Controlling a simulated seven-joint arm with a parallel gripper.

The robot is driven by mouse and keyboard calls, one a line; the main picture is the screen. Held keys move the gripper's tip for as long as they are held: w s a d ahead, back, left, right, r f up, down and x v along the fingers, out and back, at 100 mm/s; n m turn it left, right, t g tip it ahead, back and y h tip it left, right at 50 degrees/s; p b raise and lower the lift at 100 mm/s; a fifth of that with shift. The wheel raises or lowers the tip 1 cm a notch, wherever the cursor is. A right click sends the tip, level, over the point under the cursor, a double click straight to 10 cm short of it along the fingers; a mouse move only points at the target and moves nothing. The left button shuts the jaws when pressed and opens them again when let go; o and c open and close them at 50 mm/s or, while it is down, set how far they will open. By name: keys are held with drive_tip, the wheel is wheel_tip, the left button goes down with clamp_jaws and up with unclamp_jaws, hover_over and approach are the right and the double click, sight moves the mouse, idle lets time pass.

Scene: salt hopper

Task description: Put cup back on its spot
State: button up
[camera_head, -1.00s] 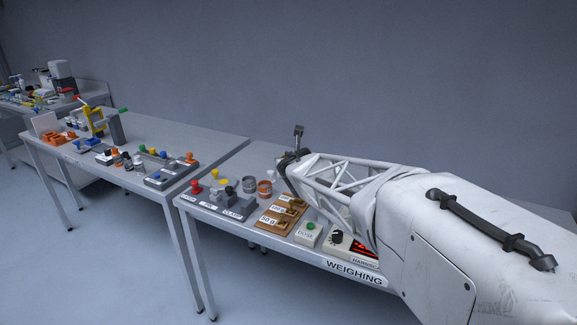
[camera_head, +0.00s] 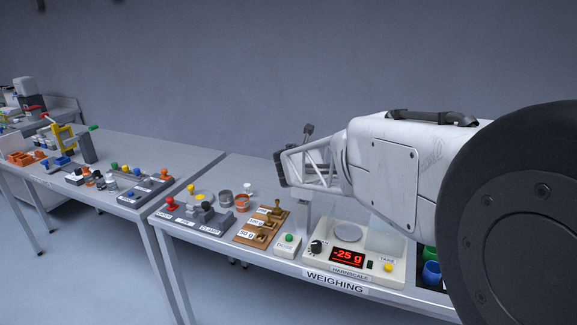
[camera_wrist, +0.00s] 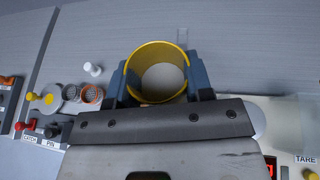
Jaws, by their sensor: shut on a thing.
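A yellow-rimmed cup (camera_wrist: 133,82) is upright between the two blue-grey fingers of my gripper (camera_wrist: 157,76) in the wrist view. The gripper is shut on it. I look down into the cup and see a pale grey-white round area inside; I cannot tell whether it is contents or the bottom. In the head view the cup is hidden, and my gripper's dark end (camera_head: 281,169) is above the back of the weighing bench. The scale (camera_head: 378,262) reads -25 g, and its round pan (camera_head: 333,235) looks empty. I cannot tell which place is the cup's spot.
Left of the scale are a green-button box (camera_head: 288,243), a wooden weight board (camera_head: 262,225), an orange-rimmed container (camera_head: 242,203), a grey one (camera_head: 225,197) and a small white item (camera_head: 248,188). Knobbed fixtures (camera_head: 205,214) stand farther left. The bench's back strip (camera_wrist: 240,50) is mostly clear.

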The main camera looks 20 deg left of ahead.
drive_tip(key=w+d+f+m+g+h, duration=0.2)
drive_tip(key=w+d+m+h, duration=0.35)
drive_tip(key=d, duration=0.45)
drive_tip(key=w+d+f+m+g+h, duration=0.1)
drive_tip(key=w+d+f+m+h, duration=0.2)
drive_tip(key=w+d+m+h, duration=0.5)
drive_tip(key=s+d+f+m+g, duration=0.2)
drive_tip(key=d+f+m+g, duration=0.1)
drive_tip(key=d, duration=0.5)
drive_tip(key=s+d+f+m+g, duration=0.2)
drive_tip(key=d+m+g, duration=0.3)
drive_tip(key=d+g, duration=0.3)
drive_tip(key=s+d+f+m+g, duration=0.3)
drive_tip(key=d+g, duration=0.3)
drive_tip(key=d, duration=0.3)
drive_tip(key=shift+f+m, duration=0.8)
drive_tip(key=shift+m, duration=0.05)
drive_tip(key=shift+f, duration=0.2)
drive_tip(key=shift+f, duration=3.2)
drive_tip(key=shift+f, duration=0.65)
